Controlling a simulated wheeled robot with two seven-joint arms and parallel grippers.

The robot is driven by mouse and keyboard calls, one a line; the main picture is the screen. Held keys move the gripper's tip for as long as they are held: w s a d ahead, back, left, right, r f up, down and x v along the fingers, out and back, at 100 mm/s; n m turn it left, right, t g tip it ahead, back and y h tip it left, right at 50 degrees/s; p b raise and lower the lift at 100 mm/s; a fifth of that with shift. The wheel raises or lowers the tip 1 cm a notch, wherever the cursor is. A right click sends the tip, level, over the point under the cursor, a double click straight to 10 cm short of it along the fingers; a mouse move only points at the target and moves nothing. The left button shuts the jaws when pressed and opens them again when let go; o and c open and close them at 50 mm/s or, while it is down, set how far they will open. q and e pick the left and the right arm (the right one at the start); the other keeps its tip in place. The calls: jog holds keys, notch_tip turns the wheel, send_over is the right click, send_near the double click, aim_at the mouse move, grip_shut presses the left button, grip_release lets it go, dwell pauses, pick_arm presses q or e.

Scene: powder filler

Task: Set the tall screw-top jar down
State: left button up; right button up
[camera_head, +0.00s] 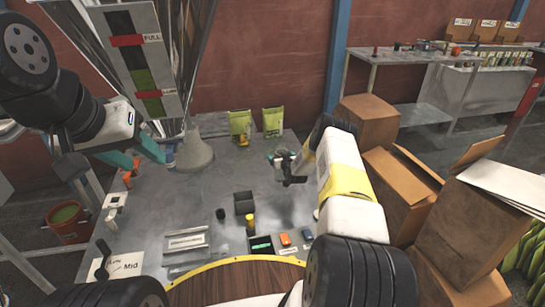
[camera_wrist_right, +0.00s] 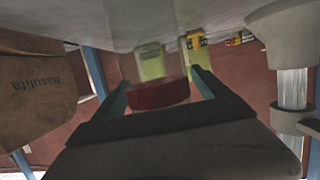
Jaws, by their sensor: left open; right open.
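In the right wrist view, which is upside down, the tall jar with a dark red screw lid (camera_wrist_right: 158,94) has its clear body against the grey table top. It stands between the two teal fingers of my right gripper (camera_wrist_right: 165,92), which are apart. I cannot tell whether either finger touches it. In the head view my right gripper (camera_head: 284,160) is low over the back of the table (camera_head: 150,215), and the jar is hard to make out there. My left gripper (camera_head: 148,156) is open and empty, with teal fingers beside the grey filler spout (camera_head: 195,152).
Two green pouches (camera_head: 256,122) stand at the table's back. A black bin (camera_head: 244,203), a yellow-topped container (camera_head: 250,222) and small trays lie nearer. Cardboard boxes (camera_head: 400,185) crowd the right side. A red bucket (camera_head: 68,222) stands left. The table's left middle is clear.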

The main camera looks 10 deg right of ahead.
jog(key=c, duration=1.7)
